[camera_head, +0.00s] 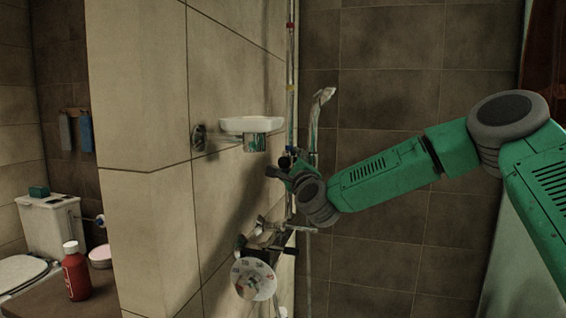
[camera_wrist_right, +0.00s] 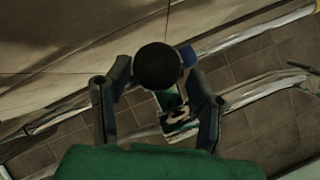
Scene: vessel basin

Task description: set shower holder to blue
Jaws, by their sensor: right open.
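The shower rail (camera_head: 291,60) runs upright along the wall corner, with a red band near its top and a yellow band lower down. It crosses the wrist view diagonally. The hand shower (camera_head: 322,97) is beside the rail, its head pointing up. My right gripper (camera_head: 279,167) is at the rail, below the hand shower's head. In the wrist view my right gripper (camera_wrist_right: 155,75) is open, its fingers either side of a round black knob (camera_wrist_right: 157,65), apparently the holder's. I cannot tell whether they touch it. A bluish patch (camera_wrist_right: 188,55) shows by the right fingertip. The holder's body is mostly hidden. My left gripper is out of view.
A white soap dish (camera_head: 250,124) juts from the tiled wall just left of the gripper. Below are the mixer tap (camera_head: 262,240) and a round dish (camera_head: 253,279). A red bottle (camera_head: 76,275) stands on a ledge at lower left. The back tiled wall is clear.

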